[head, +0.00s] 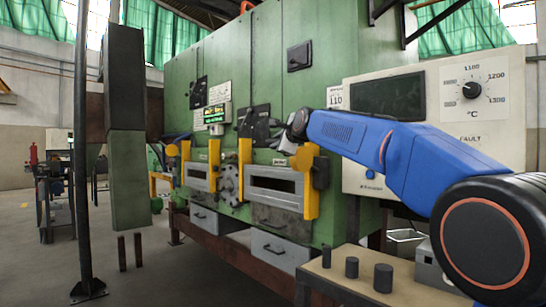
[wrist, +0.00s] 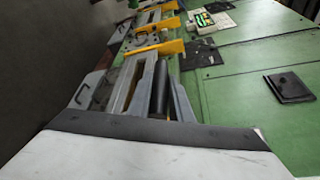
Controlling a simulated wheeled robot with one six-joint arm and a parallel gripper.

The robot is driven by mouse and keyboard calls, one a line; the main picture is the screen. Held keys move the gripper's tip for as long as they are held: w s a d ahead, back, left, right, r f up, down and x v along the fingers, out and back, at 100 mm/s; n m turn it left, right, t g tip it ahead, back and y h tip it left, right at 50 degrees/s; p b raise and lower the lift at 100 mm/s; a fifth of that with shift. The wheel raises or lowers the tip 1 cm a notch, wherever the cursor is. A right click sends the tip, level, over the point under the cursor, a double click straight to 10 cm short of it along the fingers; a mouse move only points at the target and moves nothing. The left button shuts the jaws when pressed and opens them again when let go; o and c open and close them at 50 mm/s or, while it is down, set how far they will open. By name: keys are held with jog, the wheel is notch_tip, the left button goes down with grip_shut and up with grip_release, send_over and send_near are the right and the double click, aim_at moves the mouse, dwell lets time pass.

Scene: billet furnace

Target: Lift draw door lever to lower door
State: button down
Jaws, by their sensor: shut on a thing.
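My gripper (wrist: 158,100) is shut on a dark round bar, which looks like the draw door lever (wrist: 160,85); its pale jaws lie on both sides of it in the wrist view. In the head view my blue arm reaches from the right to the furnace front, and my gripper (head: 286,142) is small beside the upper right of the nearer door. That door (head: 283,184) is a grey frame with a dark horizontal slot, between yellow uprights (head: 245,165). The lever itself cannot be made out clearly in the head view.
The green furnace (head: 330,50) fills the middle. A second, farther door (head: 199,176) with yellow uprights stands to the left. A control panel (head: 440,110) with a dial stands at the right. A bench (head: 340,280) with dark cylinders is at the lower right. A dark post (head: 80,150) stands left.

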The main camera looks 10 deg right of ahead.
jog(key=shift+m+g, duration=0.3)
jog(key=shift+m, duration=0.4)
jog(key=shift+w+d+r, duration=0.25)
jog(key=shift+d+r, duration=0.1)
jog(key=shift+r, duration=0.3)
jog(key=shift+w+d+r, duration=0.25)
jog(key=shift+d+r, duration=0.05)
jog(key=shift+r, duration=0.3)
jog(key=shift+w+d+r, duration=0.25)
jog(key=shift+d+r, duration=0.1)
jog(key=shift+r, duration=0.5)
jog(key=shift+r, duration=0.1)
jog(key=c, duration=1.6)
grip_release()
jog(key=shift+d, duration=0.2)
jog(key=shift+w+a, duration=0.1)
jog(key=v, duration=1.7)
jog(key=shift+d, duration=0.25)
